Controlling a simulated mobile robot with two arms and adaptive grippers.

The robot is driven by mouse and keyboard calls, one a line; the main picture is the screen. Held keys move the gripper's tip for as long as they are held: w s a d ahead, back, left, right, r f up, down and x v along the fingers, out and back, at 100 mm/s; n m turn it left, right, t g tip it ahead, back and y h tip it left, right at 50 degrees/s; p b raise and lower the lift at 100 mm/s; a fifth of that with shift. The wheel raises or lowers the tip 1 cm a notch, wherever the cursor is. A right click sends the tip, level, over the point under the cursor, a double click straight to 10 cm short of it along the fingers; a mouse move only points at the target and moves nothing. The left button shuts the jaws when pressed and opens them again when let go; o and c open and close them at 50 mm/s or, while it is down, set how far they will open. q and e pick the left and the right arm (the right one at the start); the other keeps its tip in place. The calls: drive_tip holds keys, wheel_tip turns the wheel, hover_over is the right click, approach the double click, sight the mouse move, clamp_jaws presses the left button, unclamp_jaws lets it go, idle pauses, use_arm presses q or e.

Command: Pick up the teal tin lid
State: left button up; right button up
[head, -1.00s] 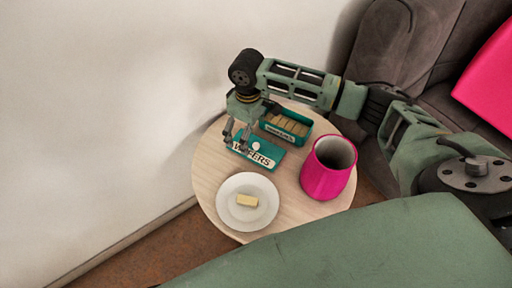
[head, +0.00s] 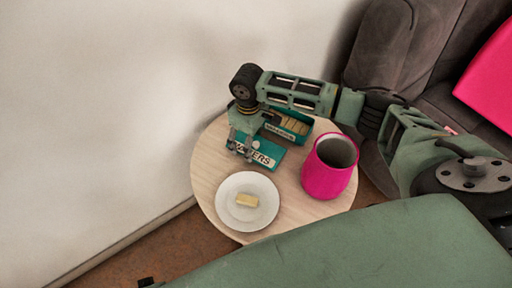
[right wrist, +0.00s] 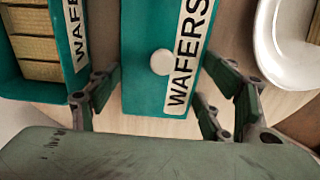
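The teal tin lid (head: 270,157) lies flat on the round table. It has a white WAFERS label and a pale round knob; it also shows in the right wrist view (right wrist: 145,90). My right gripper (head: 241,147) is low over the lid's left end and hides part of it. In the right wrist view my right gripper (right wrist: 160,108) is open, its fingers on either side of the lid's near end. I cannot tell whether they touch it. The open teal tin (head: 301,138), holding wafers, stands just behind the lid. My left gripper is not in view.
A white plate (head: 227,206) with a yellowish block (head: 247,200) sits in front of the lid. A pink mug (head: 322,180) stands to the right. The round wooden table (head: 208,165) is bare at its left. A wall and a grey sofa (head: 385,50) border it.

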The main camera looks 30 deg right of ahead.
drive_tip(key=c, duration=0.5)
